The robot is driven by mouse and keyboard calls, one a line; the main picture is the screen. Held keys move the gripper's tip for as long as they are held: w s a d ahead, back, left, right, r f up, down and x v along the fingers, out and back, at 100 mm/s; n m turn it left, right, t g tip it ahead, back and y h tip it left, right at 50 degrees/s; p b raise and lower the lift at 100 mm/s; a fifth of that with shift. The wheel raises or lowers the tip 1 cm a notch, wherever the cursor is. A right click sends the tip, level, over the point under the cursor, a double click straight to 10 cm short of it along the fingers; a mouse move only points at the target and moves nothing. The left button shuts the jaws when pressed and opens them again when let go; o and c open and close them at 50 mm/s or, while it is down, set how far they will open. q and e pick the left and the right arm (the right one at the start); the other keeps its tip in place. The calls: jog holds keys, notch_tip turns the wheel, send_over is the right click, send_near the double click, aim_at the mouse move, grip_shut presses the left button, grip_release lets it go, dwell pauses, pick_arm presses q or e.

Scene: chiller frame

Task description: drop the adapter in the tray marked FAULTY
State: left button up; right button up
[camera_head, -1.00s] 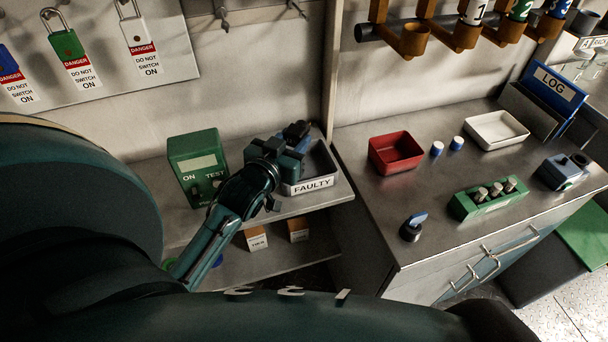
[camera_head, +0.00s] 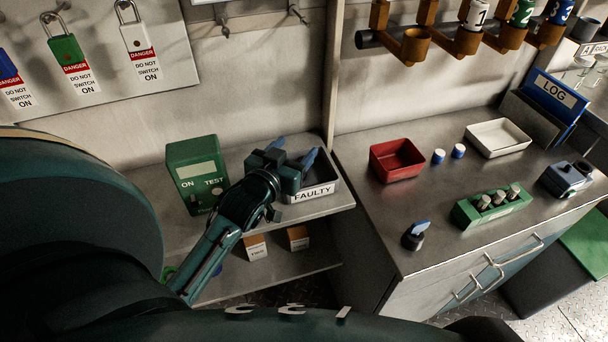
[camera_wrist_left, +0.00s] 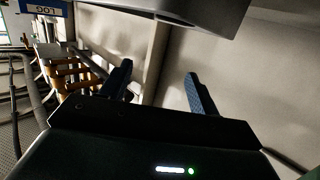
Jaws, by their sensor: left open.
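The grey tray marked FAULTY (camera_head: 314,193) stands on the upper shelf at the left of the counter. My left gripper (camera_head: 295,150) is over the tray's left and back part. Its two blue fingers are spread apart. In the left wrist view the open fingers (camera_wrist_left: 158,85) have nothing visible between them, and a grey wall, probably the tray's (camera_wrist_left: 190,12), shows at the top. I cannot make out the adapter; the gripper hides much of the tray's inside. My right gripper is not in view.
A green ON/TEST box (camera_head: 192,160) stands left of the gripper, close to my arm. Small orange-and-white boxes (camera_head: 256,247) sit on the lower shelf. The counter at right holds a red tray (camera_head: 397,158), a white tray (camera_head: 498,138) and a green block (camera_head: 492,207).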

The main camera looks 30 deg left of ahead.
pick_arm(q)
jog(key=s+d+r+b, duration=0.1)
jog(key=s+r, duration=0.1)
jog(key=s, duration=1.1)
jog(key=shift+d, duration=0.15)
jog(key=s+d+f+m+g+h, duration=0.2)
jog(key=d+f, duration=0.5)
jog(key=f, duration=0.1)
jog(key=s+d+f+m+g+h+p, duration=0.1)
jog(key=s+d+f+m+g+h, duration=0.1)
jog(key=d+f, duration=0.5)
notch_tip(320, 180, down, 2)
jog(key=shift+d+f+g+h, duration=0.15)
jog(key=shift+d+g+h, duration=0.15)
jog(key=shift+g+h, duration=0.35)
jog(key=shift+s, duration=0.1)
jog(key=shift+c, duration=0.5)
